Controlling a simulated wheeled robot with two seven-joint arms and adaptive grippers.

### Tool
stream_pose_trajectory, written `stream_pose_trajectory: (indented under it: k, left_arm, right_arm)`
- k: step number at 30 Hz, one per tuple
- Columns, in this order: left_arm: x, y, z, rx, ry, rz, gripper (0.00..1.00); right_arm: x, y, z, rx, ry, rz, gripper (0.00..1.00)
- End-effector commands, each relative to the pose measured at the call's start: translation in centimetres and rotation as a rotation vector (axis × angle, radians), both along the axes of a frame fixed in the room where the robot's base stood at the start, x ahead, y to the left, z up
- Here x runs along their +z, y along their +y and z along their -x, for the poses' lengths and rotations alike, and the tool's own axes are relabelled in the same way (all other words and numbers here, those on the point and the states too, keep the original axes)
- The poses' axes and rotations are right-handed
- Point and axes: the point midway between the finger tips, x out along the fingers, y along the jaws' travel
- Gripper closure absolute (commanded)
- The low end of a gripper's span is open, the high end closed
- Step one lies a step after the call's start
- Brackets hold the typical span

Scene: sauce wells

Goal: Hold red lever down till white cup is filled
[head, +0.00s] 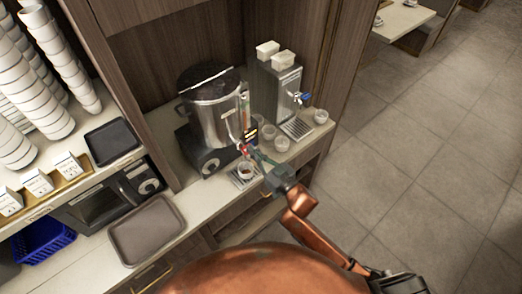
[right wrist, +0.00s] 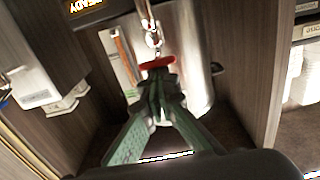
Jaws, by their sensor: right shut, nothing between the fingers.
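A steel urn (head: 213,112) with a black lid stands on the counter, with its tap at the front right. The red lever (right wrist: 157,62) sits on the tap; in the head view it is small and partly hidden by my gripper. A small white cup (head: 246,170) stands below the tap with something dark reddish inside; its fill level is hard to tell. My right gripper (head: 255,157) is shut and empty. In the right wrist view its green fingertips (right wrist: 160,80) are right at the red lever, seemingly touching it. My left gripper is not in view.
A second steel dispenser (head: 277,92) with a blue-handled tap stands to the right. Several small clear cups (head: 282,144) stand near it. A brown tray (head: 146,229), a black tray (head: 111,140) and stacked white cups (head: 60,85) are at left. Wooden panels enclose the counter.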

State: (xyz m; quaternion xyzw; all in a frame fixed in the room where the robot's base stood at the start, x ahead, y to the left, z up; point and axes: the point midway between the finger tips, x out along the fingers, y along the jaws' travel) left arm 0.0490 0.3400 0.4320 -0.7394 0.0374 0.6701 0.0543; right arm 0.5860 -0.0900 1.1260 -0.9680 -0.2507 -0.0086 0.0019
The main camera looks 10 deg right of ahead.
Motion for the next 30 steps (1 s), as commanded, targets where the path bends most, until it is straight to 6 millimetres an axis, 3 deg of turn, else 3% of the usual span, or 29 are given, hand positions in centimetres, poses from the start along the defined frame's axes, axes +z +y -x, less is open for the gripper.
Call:
stream_pose_trajectory:
  k: [30]
  left_arm:
    - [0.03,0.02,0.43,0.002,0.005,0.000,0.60]
  right_arm:
    - [-0.24,-0.01,0.01,0.000,0.001,0.000,1.00]
